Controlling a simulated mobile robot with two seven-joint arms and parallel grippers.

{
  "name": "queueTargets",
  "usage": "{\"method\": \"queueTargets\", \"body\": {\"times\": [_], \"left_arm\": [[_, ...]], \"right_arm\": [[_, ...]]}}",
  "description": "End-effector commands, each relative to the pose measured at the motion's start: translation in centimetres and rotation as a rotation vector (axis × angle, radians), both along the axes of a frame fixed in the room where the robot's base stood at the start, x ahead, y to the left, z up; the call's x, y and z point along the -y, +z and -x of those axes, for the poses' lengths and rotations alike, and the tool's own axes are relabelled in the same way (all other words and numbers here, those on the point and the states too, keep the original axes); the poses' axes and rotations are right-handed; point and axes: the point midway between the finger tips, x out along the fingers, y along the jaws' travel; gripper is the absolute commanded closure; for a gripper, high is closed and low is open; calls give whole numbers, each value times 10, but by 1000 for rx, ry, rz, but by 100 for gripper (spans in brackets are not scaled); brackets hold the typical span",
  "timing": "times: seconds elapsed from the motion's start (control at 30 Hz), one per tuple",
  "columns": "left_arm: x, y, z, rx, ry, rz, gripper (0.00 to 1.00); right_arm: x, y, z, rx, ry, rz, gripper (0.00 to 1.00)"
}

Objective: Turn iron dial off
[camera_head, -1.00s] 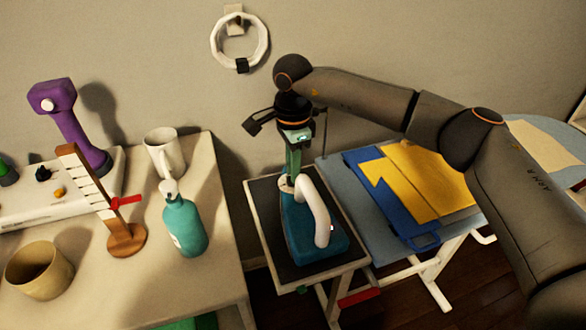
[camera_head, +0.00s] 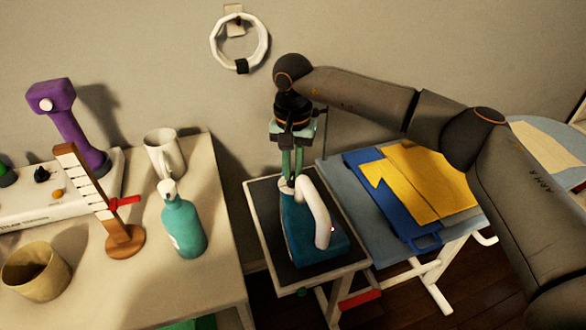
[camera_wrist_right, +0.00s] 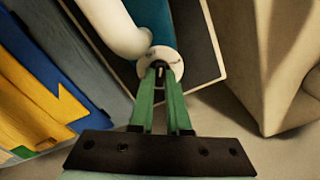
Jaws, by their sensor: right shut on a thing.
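The iron (camera_head: 296,235), teal with a white curved handle, sits on a dark-topped stand (camera_head: 265,205). Its pale round dial (camera_head: 285,187) is at the end near the wall. In the right wrist view the dial (camera_wrist_right: 176,57) shows as a white disc with a dark centre. My right gripper (camera_head: 292,178) points down at the dial from above. Its green fingers (camera_wrist_right: 160,72) are shut on the dial's centre knob, which they partly hide. A small reddish spot shows near the handle's lower end. My left gripper is not in view.
An ironing board (camera_head: 335,170) with blue and yellow folded cloth stands right of the iron. A table (camera_head: 215,275) on the left holds a teal bottle (camera_head: 183,228), a mug (camera_head: 163,152) and other items. The wall is close behind the gripper.

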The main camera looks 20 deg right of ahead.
Motion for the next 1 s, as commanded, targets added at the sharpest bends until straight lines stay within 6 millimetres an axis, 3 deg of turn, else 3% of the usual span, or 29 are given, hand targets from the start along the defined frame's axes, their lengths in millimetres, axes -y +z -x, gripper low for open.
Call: {"method": "queueTargets", "body": {"times": [0.5,1.0], "left_arm": [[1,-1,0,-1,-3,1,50],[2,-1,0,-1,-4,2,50]], "right_arm": [[0,1,-1,3,426,-1,100],[0,1,-1,3,577,-1,100]]}}
